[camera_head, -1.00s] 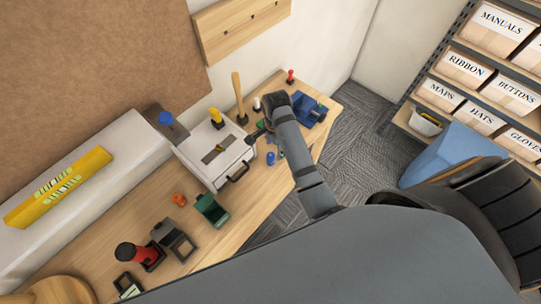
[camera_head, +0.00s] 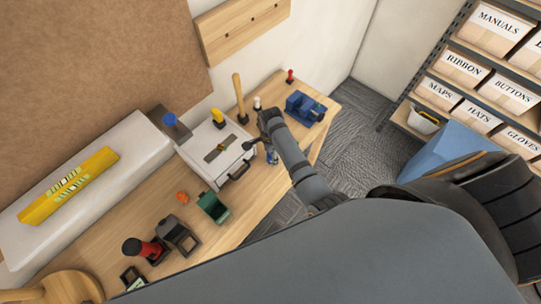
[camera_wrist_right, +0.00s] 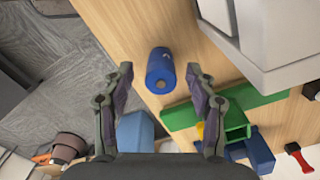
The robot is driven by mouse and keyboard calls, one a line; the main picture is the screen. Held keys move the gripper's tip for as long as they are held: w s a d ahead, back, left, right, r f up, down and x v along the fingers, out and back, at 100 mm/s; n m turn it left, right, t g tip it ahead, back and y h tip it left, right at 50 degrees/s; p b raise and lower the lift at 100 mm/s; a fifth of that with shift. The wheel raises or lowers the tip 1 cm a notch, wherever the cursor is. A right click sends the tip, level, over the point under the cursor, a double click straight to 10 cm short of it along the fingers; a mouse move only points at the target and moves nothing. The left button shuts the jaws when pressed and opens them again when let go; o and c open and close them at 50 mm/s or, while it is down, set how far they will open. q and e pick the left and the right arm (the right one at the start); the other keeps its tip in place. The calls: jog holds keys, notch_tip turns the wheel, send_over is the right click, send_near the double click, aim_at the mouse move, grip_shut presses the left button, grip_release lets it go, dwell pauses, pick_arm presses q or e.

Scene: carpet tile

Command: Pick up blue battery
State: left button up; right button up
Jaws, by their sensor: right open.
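The blue battery (camera_wrist_right: 160,72) is a small blue cylinder on the wooden bench, with a tan round end showing in the right wrist view. In the head view the battery (camera_head: 271,158) shows small, just below my right gripper (camera_head: 267,146) and partly hidden by it. In the right wrist view my right gripper (camera_wrist_right: 159,82) is open and empty. Its two fingertips are on either side of the battery in the picture, with gaps; I cannot tell how far they are above it. My left gripper is not in view.
A white drawer box (camera_head: 215,150) with a dark handle stands close left of my right gripper. A blue vise-like object (camera_head: 304,107) is further back. A green holder (camera_head: 212,207) and orange piece (camera_head: 182,197) lie nearer. The bench edge is close to the battery.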

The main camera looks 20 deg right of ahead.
jog(key=shift+w+f, duration=0.1)
jog(key=shift+f, duration=0.95)
grip_shut()
jog(key=shift+r, duration=0.15)
